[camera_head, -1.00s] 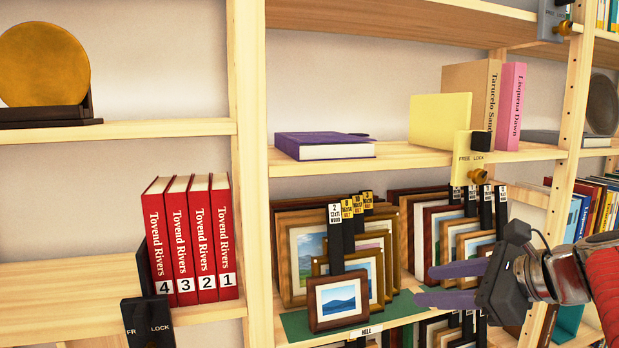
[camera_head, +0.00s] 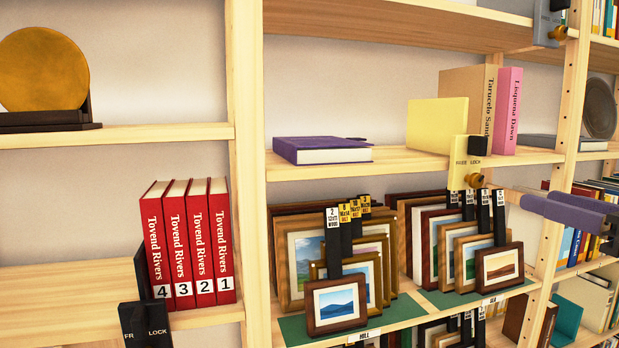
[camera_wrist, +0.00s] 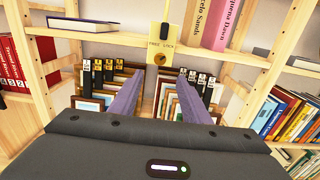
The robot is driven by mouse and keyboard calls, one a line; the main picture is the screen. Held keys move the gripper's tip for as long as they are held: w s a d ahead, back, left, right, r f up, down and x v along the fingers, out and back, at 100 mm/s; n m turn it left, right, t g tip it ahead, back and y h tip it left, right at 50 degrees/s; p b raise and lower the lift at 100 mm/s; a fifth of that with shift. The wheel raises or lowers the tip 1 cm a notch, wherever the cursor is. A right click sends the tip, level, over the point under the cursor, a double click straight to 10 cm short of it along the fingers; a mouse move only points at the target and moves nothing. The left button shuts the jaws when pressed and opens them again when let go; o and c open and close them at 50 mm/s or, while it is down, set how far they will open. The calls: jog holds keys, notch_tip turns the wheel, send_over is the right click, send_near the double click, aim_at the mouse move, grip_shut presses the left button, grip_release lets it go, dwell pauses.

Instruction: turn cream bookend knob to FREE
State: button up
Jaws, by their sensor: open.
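The cream bookend (camera_head: 438,125) stands on the middle shelf, left of a tan book and a pink book. Its plate (camera_head: 461,158) hangs over the shelf's front edge, marked FREE on the left and LOCK on the right. A black block (camera_head: 478,145) sits at the LOCK side, and a brass knob (camera_head: 474,181) is below it. In the wrist view the plate (camera_wrist: 158,46) and knob (camera_wrist: 159,59) appear top centre, beyond my fingers. My gripper (camera_wrist: 165,92) is open and empty, its purple fingers apart. In the head view my gripper (camera_head: 565,207) is right of the knob, not touching it.
Framed prints (camera_head: 337,303) with black tags fill the shelf below. A purple book (camera_head: 322,148) lies left on the bookend's shelf. A wooden upright (camera_head: 566,140) stands right of the knob. A black bookend (camera_head: 147,325) and a grey bookend (camera_head: 549,25) have similar markings.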

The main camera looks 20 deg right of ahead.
aim_at(479, 183)
jog(key=shift+w, duration=0.1)
jog(key=shift+w+a, duration=0.2)
jog(key=shift+w, duration=6.65)
jog(key=shift+c, duration=0.5)
